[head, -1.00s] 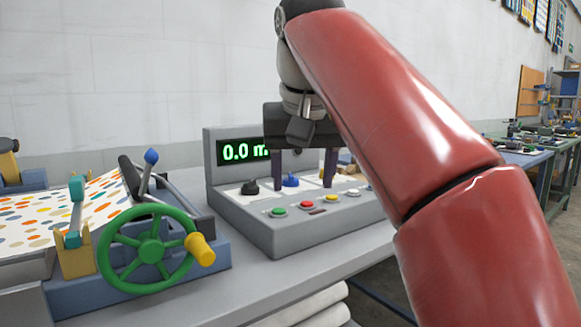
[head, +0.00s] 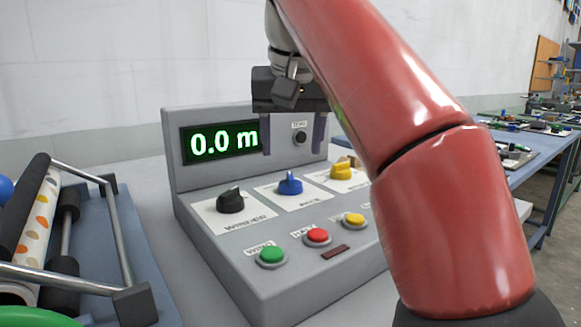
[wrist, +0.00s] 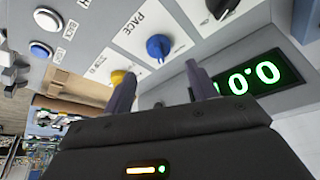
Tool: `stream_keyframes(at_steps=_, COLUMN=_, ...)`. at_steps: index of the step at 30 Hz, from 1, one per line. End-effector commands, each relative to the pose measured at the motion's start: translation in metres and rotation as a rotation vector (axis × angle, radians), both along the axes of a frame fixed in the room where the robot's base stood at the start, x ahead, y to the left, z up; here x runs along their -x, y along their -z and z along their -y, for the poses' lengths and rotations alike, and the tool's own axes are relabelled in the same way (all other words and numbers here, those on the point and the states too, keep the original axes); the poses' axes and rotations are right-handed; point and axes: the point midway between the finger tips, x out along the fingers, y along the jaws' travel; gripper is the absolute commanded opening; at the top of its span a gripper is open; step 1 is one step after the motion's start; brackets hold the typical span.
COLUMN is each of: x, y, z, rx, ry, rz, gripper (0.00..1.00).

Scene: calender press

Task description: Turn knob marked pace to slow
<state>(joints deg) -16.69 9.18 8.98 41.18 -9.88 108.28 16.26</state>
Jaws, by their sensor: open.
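The blue knob (head: 290,184) sits on a white plate in the middle of the control box's knob row. In the wrist view the word PACE is readable beside this blue knob (wrist: 158,46). Its pointer ridge faces roughly toward the back of the box; slow and other scale marks are not readable. My gripper (head: 292,149) is open and empty, fingers pointing down, above and apart from the blue knob. In the wrist view the fingertips of my gripper (wrist: 160,74) lie either side of the line to the knob.
A black knob (head: 230,201) and a yellow knob (head: 342,172) flank the blue one. Green (head: 271,255), red (head: 317,236) and yellow (head: 353,220) buttons line the front. The display (head: 220,141) reads 0.0 m on the upright back panel, close behind my gripper.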

Motion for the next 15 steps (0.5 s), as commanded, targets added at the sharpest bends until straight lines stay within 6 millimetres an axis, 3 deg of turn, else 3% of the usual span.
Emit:
stream_keyframes(at_steps=9, x=-0.017, y=0.048, z=0.0, rx=0.001, ry=0.003, rz=-0.003, gripper=0.58)
stream_keyframes(at_steps=15, x=-0.024, y=0.06, z=-0.001, rx=0.001, ry=0.001, rz=-0.002, gripper=0.58)
